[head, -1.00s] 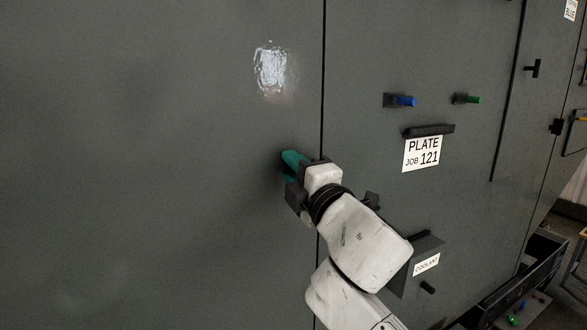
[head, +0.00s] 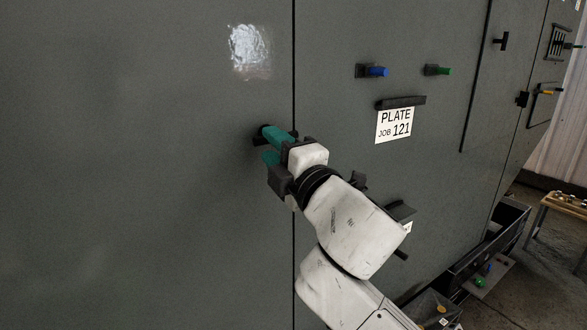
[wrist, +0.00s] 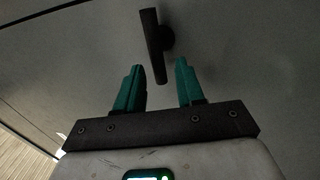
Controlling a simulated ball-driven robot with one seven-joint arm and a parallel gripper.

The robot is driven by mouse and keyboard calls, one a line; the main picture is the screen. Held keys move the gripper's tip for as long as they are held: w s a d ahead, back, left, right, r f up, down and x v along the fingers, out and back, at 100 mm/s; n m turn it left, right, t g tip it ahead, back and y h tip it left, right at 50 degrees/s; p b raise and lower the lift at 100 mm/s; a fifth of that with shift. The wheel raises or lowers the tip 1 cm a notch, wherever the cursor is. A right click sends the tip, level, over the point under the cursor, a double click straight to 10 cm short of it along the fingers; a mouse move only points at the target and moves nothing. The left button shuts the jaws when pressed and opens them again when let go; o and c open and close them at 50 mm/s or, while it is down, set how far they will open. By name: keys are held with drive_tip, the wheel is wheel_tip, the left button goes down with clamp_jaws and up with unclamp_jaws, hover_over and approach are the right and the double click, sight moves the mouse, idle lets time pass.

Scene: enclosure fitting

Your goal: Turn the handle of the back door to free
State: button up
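The dark T-shaped handle (wrist: 153,45) stands out from the grey door panel in the wrist view. Its bar runs nearly up and down that picture, tilted slightly, and its lower end shows between my two teal fingertips. My gripper (wrist: 159,64) is open, with a gap on both sides of the bar. I cannot tell any contact. In the head view my gripper (head: 269,146) is at the panel just left of the vertical door seam. Only dark bits of the handle (head: 258,136) show there around the teal fingers; the rest is hidden.
Right of the seam are a blue peg (head: 377,71), a green peg (head: 440,71) and a "PLATE JOB 121" sign (head: 395,126). A dark box (head: 400,213) is partly behind my arm. Another T-handle (head: 501,41) is farther right. A black bin (head: 508,232) stands low right.

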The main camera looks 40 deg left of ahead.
drive_tip(key=b+v, duration=0.1)
drive_tip(key=v, duration=0.6)
drive_tip(key=shift+d, duration=0.2)
drive_tip(key=shift+s, duration=0.1)
drive_tip(key=w+d+f+m+t+h, duration=0.3)
drive_tip(key=w+d+f+m+h, duration=0.15)
drive_tip(key=d+f+m, duration=0.5)
drive_tip(key=w+d+f+m+t+h, duration=0.3)
drive_tip(key=d+f+m+h, duration=0.3)
drive_tip(key=d+f+m, duration=0.4)
drive_tip(key=s+d+f+m+g+h, duration=0.2)
drive_tip(key=s+d+f+m, duration=0.15)
drive_tip(key=d+f, duration=0.4)
drive_tip(key=s+d+f+m+g+h, duration=0.2)
drive_tip(key=s+d+f+h, duration=0.15)
drive_tip(key=d+f, duration=0.4)
drive_tip(key=s+d+f+m+g+h, duration=0.1)
drive_tip(key=s+d+f+m+g, duration=0.1)
drive_tip(key=s+d+f, duration=0.3)
drive_tip(key=s+d+f+m+g+h, duration=0.1)
drive_tip(key=s+d+f, duration=0.4)
drive_tip(key=s, duration=0.9)
drive_tip(key=s+d+f+m+g+h, duration=0.1)
drive_tip(key=s+d+f+m+g, duration=0.3)
drive_tip(key=s+d, duration=0.4)
drive_tip(key=shift+s+f+g, duration=0.8)
drive_tip(key=shift+s, duration=0.25)
